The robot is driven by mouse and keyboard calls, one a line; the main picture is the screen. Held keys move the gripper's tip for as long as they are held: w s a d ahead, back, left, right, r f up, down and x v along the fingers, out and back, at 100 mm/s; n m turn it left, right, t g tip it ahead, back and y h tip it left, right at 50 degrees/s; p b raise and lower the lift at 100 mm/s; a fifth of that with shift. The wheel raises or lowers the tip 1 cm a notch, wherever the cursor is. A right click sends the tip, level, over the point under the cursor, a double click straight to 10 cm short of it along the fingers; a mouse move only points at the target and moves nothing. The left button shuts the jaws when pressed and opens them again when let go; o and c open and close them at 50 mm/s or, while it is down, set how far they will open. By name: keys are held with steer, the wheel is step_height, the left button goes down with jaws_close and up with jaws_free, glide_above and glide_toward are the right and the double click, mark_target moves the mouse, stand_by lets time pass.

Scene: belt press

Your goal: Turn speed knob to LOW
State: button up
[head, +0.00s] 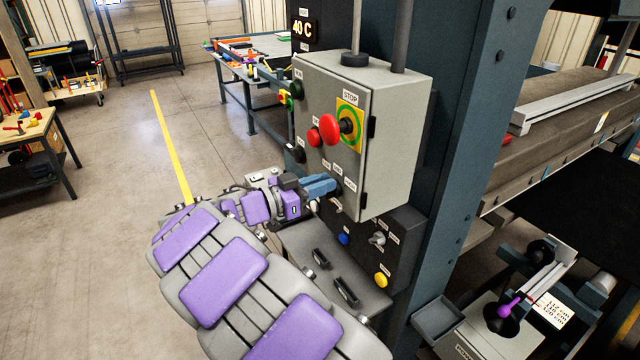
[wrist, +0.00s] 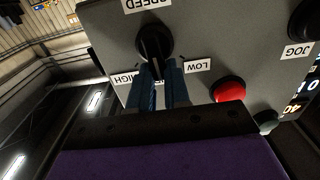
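The black speed knob (wrist: 154,42) sits on the grey control box (head: 390,130), under the SPEED label in the wrist view. Its bar points down in that view, toward the partly hidden middle label between HIGH (wrist: 124,78) and LOW (wrist: 198,66). My gripper (wrist: 160,66) has its two blue fingers at the lower end of the knob's bar, close together with a narrow dark gap between them. I cannot tell whether they press on it. In the head view my gripper (head: 332,184) reaches the box's lower front, and the knob is mostly hidden by the fingers.
A red button (wrist: 229,89) is close to the right of my fingers in the wrist view. The STOP button (head: 330,129) sticks out above my gripper in the head view. A lower panel (head: 402,222) has a blue and a yellow button. Open floor is at left.

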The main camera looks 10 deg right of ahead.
jaws_close()
steer(key=shift+n+b, duration=0.3)
steer(key=shift+w+a+f+n+b, duration=0.15)
steer(key=shift+w+n+b, duration=0.15)
steer(key=shift+n, duration=1.25)
steer(key=shift+w+a+f+n+b, duration=0.1)
steer(key=shift+w+n+b, duration=0.2)
steer(key=shift+n, duration=1.2)
steer(key=shift+w+a+f+n+b, duration=0.15)
steer(key=shift+w+n+b, duration=0.15)
steer(key=shift+n, duration=1.25)
steer(key=shift+w, duration=0.1)
